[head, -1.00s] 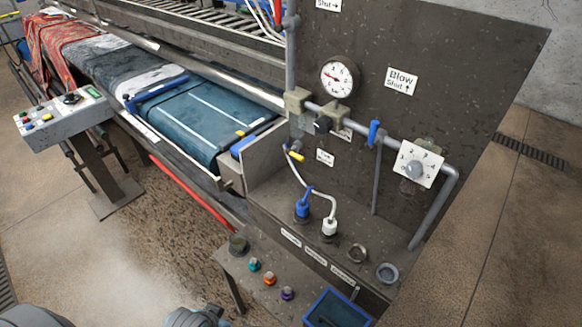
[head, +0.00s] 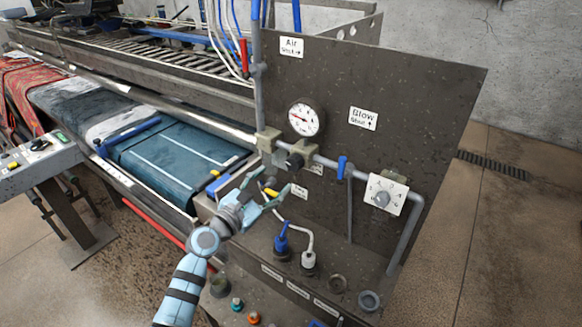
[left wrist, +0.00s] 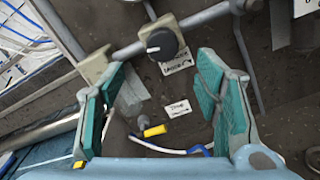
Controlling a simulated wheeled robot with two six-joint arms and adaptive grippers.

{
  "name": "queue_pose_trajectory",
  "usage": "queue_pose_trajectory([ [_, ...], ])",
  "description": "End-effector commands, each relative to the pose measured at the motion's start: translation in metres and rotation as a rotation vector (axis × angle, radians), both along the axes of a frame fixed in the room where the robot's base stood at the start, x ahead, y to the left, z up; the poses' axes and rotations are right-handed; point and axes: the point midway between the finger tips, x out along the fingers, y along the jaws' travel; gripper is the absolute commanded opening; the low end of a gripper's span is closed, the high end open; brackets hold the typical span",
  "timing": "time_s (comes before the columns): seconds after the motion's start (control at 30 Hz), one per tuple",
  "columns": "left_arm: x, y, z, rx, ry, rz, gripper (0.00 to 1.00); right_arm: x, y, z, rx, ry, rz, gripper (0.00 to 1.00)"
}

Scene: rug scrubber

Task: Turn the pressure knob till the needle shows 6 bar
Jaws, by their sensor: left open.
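The pressure gauge (head: 305,118) is a round white dial on the dark panel. Its needle points to the left side of the dial, but the numbers are too small to read. Below it a black knob (head: 295,161) sits on the pipe, and it also shows in the left wrist view (left wrist: 162,43) with a white pointer mark facing left. My left gripper (head: 271,182) is open and empty, below and left of the knob and apart from it. In the left wrist view the open fingers (left wrist: 160,80) frame the space below the knob. My right gripper is not in view.
A blue-handled valve (head: 342,167) and a white plate with a grey dial (head: 388,195) lie right along the pipe. A yellow-handled valve (left wrist: 154,130) and hose hang below the knob. Blue and white plugs (head: 281,243) stand on the ledge. The conveyor (head: 175,160) is to the left.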

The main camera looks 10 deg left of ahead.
Motion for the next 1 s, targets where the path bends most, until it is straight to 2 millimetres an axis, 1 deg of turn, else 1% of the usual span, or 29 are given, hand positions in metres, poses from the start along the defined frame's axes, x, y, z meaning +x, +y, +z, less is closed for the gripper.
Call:
queue_pose_trajectory([
  [0.03,0.014,-0.007,-0.003,-0.005,-0.001,-0.002,0.58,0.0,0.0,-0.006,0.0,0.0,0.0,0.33],
  [0.1,0.032,-0.015,-0.004,-0.002,0.0,-0.003,0.58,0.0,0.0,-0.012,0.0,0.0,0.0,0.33],
  [0.2,0.056,-0.024,-0.005,-0.001,-0.001,-0.003,0.58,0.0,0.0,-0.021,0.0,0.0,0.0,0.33],
  [0.3,0.072,-0.031,-0.005,0.001,0.0,-0.003,0.58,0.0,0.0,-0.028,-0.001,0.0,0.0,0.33],
  [0.4,0.081,-0.035,-0.004,0.002,0.0,-0.003,0.58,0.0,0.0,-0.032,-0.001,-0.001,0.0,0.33],
  [0.47,0.084,-0.036,-0.004,0.004,0.001,-0.003,0.58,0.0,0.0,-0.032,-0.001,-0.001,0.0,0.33],
  [0.7,0.085,-0.036,-0.002,0.005,0.001,-0.003,0.58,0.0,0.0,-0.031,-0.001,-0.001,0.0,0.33],
  [0.87,0.085,-0.036,-0.002,0.005,0.001,-0.003,0.32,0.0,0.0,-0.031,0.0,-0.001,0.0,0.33],
  [1.0,0.085,-0.036,-0.002,0.005,0.0,-0.002,0.1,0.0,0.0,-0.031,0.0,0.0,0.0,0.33],
])
